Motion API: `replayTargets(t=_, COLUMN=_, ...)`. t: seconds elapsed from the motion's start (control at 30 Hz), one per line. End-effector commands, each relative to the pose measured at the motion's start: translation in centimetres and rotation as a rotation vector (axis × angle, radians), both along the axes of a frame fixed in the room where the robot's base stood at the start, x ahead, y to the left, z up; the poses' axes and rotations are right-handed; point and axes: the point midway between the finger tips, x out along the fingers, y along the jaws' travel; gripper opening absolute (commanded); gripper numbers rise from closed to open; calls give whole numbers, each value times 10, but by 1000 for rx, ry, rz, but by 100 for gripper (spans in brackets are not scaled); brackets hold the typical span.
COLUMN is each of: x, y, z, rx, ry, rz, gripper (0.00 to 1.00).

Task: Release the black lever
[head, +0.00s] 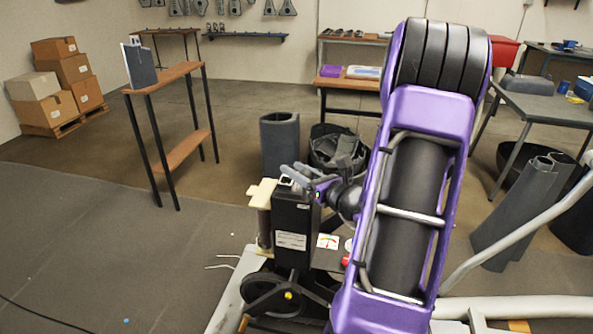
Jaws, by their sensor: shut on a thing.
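A black upright housing (292,238) with a white label stands on the elliptical machine in the lower middle of the head view. My gripper (303,182) is at the top of this housing, at the end of my purple arm. It is shut on the black lever (290,173), a small dark grey handle at the housing's top. The jaws and wrist hide much of the lever, so its exact angle is unclear.
A dial gauge (328,241) and a red knob (346,260) sit just right of the housing. A cream-coloured part (262,193) stands close on its left. A dark bin (280,145) stands behind. The floor at left is mostly clear.

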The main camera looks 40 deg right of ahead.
Motion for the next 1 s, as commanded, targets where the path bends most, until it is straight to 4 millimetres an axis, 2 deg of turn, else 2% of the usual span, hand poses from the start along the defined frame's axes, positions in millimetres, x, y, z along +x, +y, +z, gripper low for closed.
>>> replayTargets(t=0.17, x=1, y=-1, z=5, rx=-6, ry=-15, rz=1, gripper=0)
replayTargets(t=0.2, x=1, y=-1, z=6, rx=-6, ry=-16, rz=1, gripper=47)
replayTargets(t=0.33, x=1, y=-1, z=5, rx=-6, ry=-14, rz=1, gripper=70)
replayTargets(t=0.37, x=1, y=-1, z=5, rx=-5, ry=-13, rz=2, gripper=73)
replayTargets(t=0.73, x=-5, y=-2, z=3, rx=-5, ry=-10, rz=-1, gripper=73)
replayTargets(t=0.87, x=-23, y=-4, z=3, rx=-4, ry=-8, rz=-3, gripper=73)
replayTargets(t=1.0, x=-55, y=-9, z=4, rx=-5, ry=-9, rz=-5, gripper=73)
